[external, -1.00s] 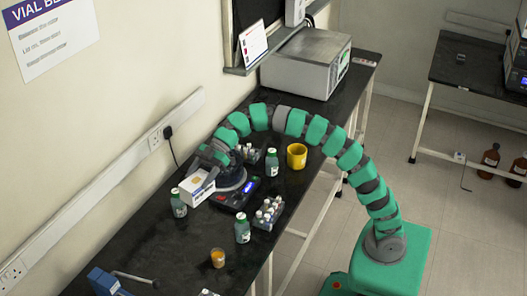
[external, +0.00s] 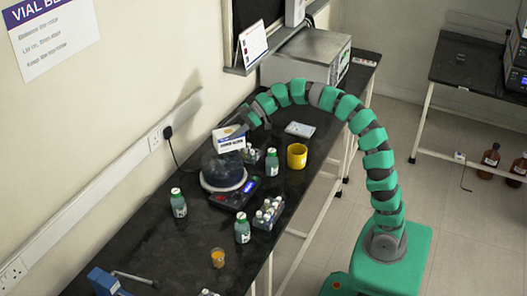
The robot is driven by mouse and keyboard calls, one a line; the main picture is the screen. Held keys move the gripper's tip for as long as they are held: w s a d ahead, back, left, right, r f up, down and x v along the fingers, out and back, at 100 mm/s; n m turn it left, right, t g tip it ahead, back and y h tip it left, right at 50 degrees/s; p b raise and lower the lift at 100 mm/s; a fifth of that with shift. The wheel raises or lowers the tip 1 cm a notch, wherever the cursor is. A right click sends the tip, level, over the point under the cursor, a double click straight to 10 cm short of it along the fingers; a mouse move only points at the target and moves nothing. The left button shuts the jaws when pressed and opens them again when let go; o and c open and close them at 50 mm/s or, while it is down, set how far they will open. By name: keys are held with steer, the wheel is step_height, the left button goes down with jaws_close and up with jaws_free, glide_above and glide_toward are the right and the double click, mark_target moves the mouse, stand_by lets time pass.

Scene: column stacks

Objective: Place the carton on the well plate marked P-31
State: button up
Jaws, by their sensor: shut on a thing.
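The carton (external: 229,139) is white with blue and yellow print. My gripper (external: 243,126) is shut on it and holds it above the bench, in front of the wall and above a round-topped device; the fingers are small and partly hidden. A flat, pale well plate (external: 300,129) lies on the black bench, to the right of the carton and beyond the yellow mug. Its marking is too small to read. Another flat, pale item (external: 364,62) lies by the grey oven; I cannot tell what it is.
The device (external: 223,173) with a dark round top stands below the carton. A yellow mug (external: 297,156), green-labelled bottles (external: 272,162) and a vial rack (external: 268,214) stand nearby. A grey oven (external: 307,58) is at the back. My arm arches over the bench.

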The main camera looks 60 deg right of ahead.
steer(key=s+d+m+t+h, duration=0.25)
steer(key=s+d, duration=0.25)
steer(key=d, duration=0.8)
steer(key=s+d+m+t+h, duration=0.1)
steer(key=s+d+m+h, duration=0.3)
steer(key=d, duration=0.8)
steer(key=s+d+m+t+h+p, duration=0.1)
steer(key=s+d+m+h+p, duration=0.2)
steer(key=s+d, duration=1.15)
steer(key=b, duration=0.3)
glide_above(300, 130)
step_height(300, 130, down, 15)
steer(key=shift+f+b, duration=0.65)
steer(key=shift+f, duration=1.05)
steer(key=shift+f, duration=0.1)
steer(key=o, duration=1.1)
